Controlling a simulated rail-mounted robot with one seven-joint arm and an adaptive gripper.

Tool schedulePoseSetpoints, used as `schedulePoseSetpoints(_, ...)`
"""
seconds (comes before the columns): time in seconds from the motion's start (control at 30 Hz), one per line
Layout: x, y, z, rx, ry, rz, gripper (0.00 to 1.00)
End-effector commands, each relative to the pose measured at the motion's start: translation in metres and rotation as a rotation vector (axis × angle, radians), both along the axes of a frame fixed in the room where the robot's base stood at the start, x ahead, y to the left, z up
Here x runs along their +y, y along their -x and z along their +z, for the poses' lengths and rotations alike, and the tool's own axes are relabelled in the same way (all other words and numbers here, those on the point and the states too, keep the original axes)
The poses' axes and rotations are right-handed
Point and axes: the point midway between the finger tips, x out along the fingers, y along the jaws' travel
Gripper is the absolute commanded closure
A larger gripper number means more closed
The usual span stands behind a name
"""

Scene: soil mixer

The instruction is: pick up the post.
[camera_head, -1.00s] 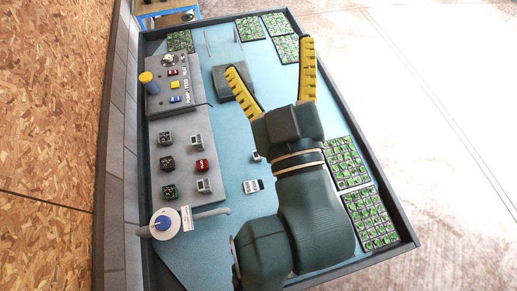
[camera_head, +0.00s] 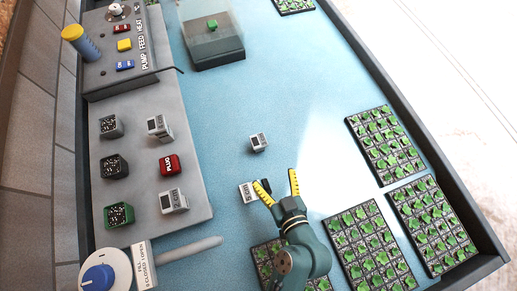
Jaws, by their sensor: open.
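No object here is clearly marked as the post, and I cannot tell which thing it is. My gripper (camera_head: 278,182) is open, with its two yellow fingers spread and nothing seen between them. A small white block (camera_head: 246,194) with dark lettering lies on the blue surface by the left finger, which partly hides it; I cannot tell whether they touch. Another small white block with a dark face (camera_head: 258,142) lies apart, above the gripper in the picture.
The grey panel (camera_head: 140,205) holds several small blocks, including a red one (camera_head: 169,165). A blue knob (camera_head: 98,278) and grey pipe (camera_head: 187,249) are at lower left. Seedling trays (camera_head: 384,143) line the right side. A clear-covered box (camera_head: 213,40) stands at top. The blue middle is mostly clear.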

Motion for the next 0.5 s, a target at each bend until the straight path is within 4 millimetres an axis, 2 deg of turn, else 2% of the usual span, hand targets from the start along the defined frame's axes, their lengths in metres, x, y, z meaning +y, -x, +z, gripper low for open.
schedulePoseSetpoints(0.3,0.023,-0.064,-0.026,-0.003,0.0,0.006,0.13)
schedulePoseSetpoints(0.5,0.032,-0.092,-0.038,-0.001,0.001,0.004,0.13)
